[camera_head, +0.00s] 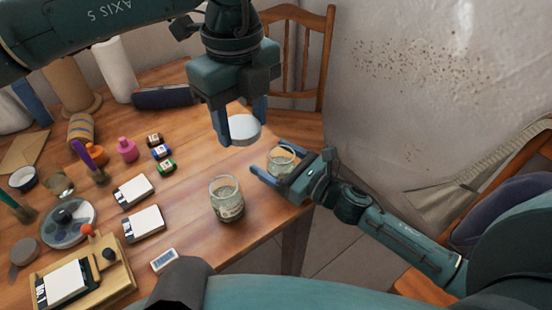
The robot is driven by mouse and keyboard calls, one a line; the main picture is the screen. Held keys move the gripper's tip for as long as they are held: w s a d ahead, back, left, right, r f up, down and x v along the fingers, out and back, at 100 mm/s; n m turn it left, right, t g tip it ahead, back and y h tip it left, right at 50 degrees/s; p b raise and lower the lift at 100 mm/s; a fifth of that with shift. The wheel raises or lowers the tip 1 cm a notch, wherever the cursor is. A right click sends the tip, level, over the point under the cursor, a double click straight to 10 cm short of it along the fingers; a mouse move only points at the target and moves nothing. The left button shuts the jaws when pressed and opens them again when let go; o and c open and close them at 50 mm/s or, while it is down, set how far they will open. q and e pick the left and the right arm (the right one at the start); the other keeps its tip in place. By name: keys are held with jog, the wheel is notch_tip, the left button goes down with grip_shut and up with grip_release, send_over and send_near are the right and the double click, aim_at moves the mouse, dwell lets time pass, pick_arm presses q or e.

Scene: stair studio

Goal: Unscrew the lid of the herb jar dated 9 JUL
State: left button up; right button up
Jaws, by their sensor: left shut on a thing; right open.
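My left gripper (241,130) is shut on a round white lid (245,128) and holds it in the air above the table's right part. An open glass jar (281,158) stands near the right edge of the table below the lid, with no lid on it. My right gripper (268,178) is open, with its fingers close around or beside this jar; I cannot tell if they touch it. A second glass jar (227,199) with a label stands nearer me, to the left of the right gripper. I cannot read a date on either jar.
On the wooden table (190,225) are white cards (144,223), small ink bottles (162,152), a small display device (164,260) and a wooden press (85,275). A chair (300,60) stands behind. The wall is close on the right.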

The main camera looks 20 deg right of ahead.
pick_arm(q)
jog(key=shift+r, duration=0.25)
pick_arm(e)
jog(key=shift+r, duration=0.2)
pick_arm(q)
jog(key=shift+f+b, duration=0.65)
jog(key=shift+f, duration=0.25)
pick_arm(e)
jog(key=v, duration=1)
jog(key=shift+s+d, duration=0.2)
jog(key=shift+s, duration=0.15)
jog(key=shift+s+d, duration=0.4)
jog(key=shift+s, duration=0.1)
